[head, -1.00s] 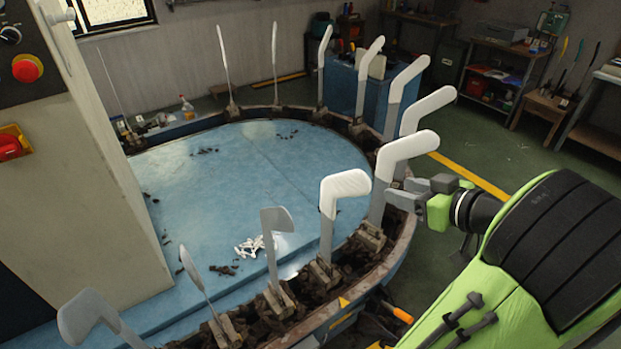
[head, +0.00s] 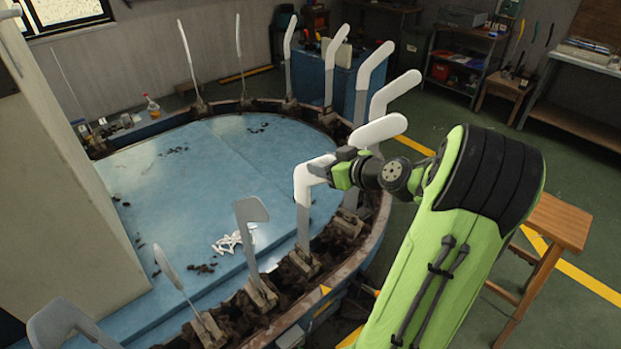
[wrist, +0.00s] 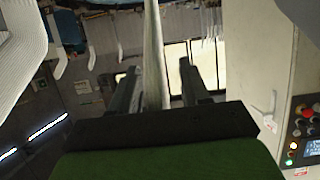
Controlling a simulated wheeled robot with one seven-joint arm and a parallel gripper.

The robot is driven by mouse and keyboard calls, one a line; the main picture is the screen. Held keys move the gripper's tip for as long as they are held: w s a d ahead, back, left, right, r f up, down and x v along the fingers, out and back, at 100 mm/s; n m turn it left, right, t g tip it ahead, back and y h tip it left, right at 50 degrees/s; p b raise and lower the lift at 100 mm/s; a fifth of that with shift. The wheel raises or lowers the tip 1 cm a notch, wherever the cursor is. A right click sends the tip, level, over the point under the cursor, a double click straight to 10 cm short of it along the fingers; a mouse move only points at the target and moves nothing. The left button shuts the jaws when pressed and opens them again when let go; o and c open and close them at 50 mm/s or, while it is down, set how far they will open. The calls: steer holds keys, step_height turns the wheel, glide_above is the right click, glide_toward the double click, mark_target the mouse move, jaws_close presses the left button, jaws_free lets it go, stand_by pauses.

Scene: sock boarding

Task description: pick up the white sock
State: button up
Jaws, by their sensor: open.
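The white sock (head: 304,184) is pulled over the bent top of an upright grey board on the near right side of the ring of boards. My gripper (head: 328,166) is at the upper part of this sock, coming from the right. In the wrist view, a pale upright strip (wrist: 152,50), seen edge-on, stands between the two dark fingers of my gripper (wrist: 159,75). It looks like the sock on its board. The fingers are apart on either side of it. Whether either one touches it cannot be told. My gripper hides part of the sock in the head view.
Another white sock (head: 379,130) is on a board just behind my gripper, with more beyond. A bare grey board (head: 251,212) stands to the left. White scraps (head: 230,242) lie on the blue platform (head: 200,190). A wooden stool (head: 560,222) stands right of my arm.

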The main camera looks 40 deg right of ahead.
steer(key=shift+s, duration=0.1)
steer(key=c, duration=0.8)
steer(key=shift+r, duration=0.1)
